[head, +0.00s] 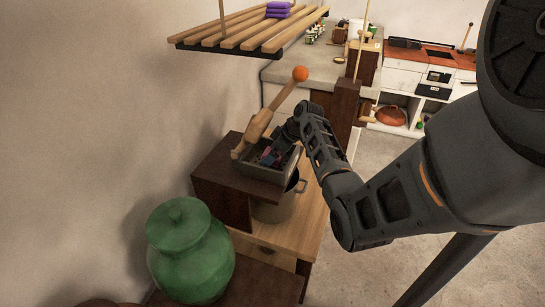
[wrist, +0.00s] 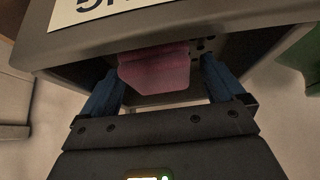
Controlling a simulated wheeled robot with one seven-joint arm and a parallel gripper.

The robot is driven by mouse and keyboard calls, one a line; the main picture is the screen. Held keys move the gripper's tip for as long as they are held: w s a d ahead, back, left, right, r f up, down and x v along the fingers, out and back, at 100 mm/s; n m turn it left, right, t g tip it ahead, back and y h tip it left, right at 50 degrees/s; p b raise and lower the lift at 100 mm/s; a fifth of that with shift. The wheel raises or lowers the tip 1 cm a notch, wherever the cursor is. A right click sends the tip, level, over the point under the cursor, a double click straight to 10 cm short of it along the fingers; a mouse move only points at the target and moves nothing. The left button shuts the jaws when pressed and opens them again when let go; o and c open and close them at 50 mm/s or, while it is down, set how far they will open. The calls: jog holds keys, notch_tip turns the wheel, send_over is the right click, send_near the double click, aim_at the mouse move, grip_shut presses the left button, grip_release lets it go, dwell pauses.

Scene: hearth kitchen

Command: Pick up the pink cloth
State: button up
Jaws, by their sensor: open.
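The pink cloth (wrist: 152,76) shows in the wrist view as a folded piece between the two blue fingers of my gripper (wrist: 160,68). The fingers are apart, with a gap on each side of the cloth. The cloth hangs or lies at a dark grey bin (wrist: 225,25), and its far part is hidden. In the head view the grey bin (head: 285,168) stands on a dark brown wooden box, and my gripper (head: 271,155) is down inside it. Small pink and blue patches show there, too small to tell cloth from fingers.
A metal pot (head: 275,210) stands below the bin. A green lidded jar (head: 190,250) stands in front. A slatted shelf (head: 250,30) with purple folded cloths (head: 278,9) hangs above.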

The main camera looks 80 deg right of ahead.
aim_at(266, 150)
jog(key=shift+c, duration=0.2)
jog(key=c, duration=1.1)
jog(key=shift+r, duration=0.45)
jog(key=shift+c, duration=0.2)
notch_tip(266, 150, up, 4)
jog(key=shift+s+d+f+b, duration=0.1)
jog(key=shift+f+b, duration=0.1)
jog(key=shift+b, duration=0.1)
jog(key=s+d+r+b, duration=0.1)
jog(key=s+d+r, duration=0.3)
jog(key=s, duration=0.6)
notch_tip(266, 150, up, 3)
jog(key=shift+s+f, duration=0.2)
jog(key=shift+s, duration=0.15)
jog(key=o, duration=0.6)
jog(key=c, duration=0.4)
